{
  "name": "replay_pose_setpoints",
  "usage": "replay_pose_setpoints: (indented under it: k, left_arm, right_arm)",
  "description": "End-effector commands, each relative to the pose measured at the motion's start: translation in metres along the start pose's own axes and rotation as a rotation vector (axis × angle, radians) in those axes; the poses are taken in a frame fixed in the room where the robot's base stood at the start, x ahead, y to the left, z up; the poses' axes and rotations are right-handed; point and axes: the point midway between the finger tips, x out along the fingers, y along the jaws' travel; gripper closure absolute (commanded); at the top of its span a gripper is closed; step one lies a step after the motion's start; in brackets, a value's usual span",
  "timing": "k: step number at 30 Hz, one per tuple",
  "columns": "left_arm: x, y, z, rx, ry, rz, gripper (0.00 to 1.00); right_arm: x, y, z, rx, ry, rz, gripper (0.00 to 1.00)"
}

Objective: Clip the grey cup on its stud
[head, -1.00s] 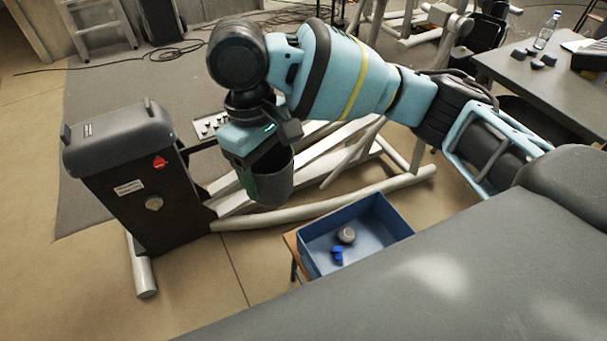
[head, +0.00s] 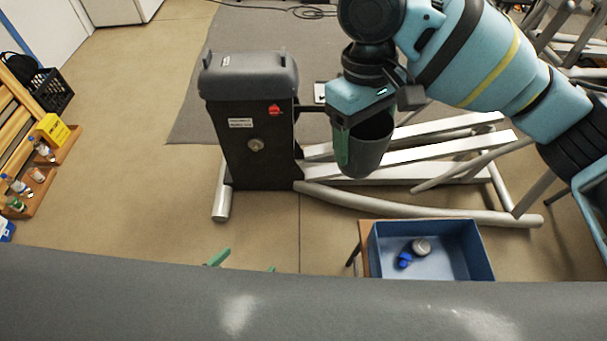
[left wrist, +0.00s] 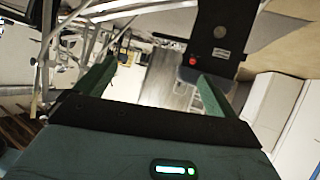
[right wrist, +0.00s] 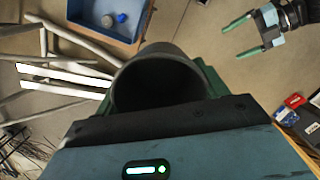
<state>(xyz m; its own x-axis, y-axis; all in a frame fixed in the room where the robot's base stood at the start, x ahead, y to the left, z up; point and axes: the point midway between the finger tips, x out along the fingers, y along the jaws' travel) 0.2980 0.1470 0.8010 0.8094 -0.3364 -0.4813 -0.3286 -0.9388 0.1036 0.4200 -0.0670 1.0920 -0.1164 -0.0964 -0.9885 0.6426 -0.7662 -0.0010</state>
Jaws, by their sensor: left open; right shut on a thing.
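The grey cup (head: 372,148) hangs in my right gripper (head: 358,118) in the head view. It is upright with its mouth up, to the right of the black housing (head: 250,165) of the elliptical trainer and apart from it. In the right wrist view the cup (right wrist: 157,80) shows its open mouth, and no contents can be made out. A round stud-like knob (head: 256,145) sits on the housing's front face, bare. My left gripper (head: 243,263) is open and empty; only its green fingertips show above the grey edge. The left wrist view shows both its fingers (left wrist: 155,75) apart.
A blue bin (head: 470,250) below the cup holds a grey round part (head: 421,246) and a blue part (head: 404,260). Pale rails (head: 430,210) lie behind. A wooden shelf (head: 50,165) with bottles stands far left. Floor left of the housing is clear.

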Motion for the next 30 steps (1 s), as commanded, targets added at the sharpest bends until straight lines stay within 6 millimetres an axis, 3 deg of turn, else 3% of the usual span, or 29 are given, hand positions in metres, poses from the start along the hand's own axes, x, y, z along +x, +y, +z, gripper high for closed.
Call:
replay_pose_setpoints:
  k: [1, 9, 15, 21, 30]
  left_arm:
    - [0.006, 0.006, -0.028, 0.016, 0.051, 0.034, 0.05]
    - [0.005, 0.055, -0.157, 0.092, 0.278, 0.233, 0.05]
    - [-0.021, 0.095, -0.225, 0.17, 0.399, 0.384, 0.05]
    - [-0.042, 0.118, -0.254, 0.22, 0.453, 0.475, 0.05]
    - [-0.048, 0.124, -0.261, 0.234, 0.465, 0.498, 0.05]
  right_arm:
    - [0.0, 0.0, 0.0, 0.0, 0.0, 0.0, 0.51]
    - [0.0, 0.0, 0.0, 0.0, 0.0, 0.0, 0.51]
    - [0.0, 0.0, 0.0, 0.0, 0.0, 0.0, 0.51]
    - [0.0, 0.0, 0.0, 0.0, 0.0, 0.0, 0.51]
    - [0.0, 0.0, 0.0, 0.0, 0.0, 0.0, 0.51]
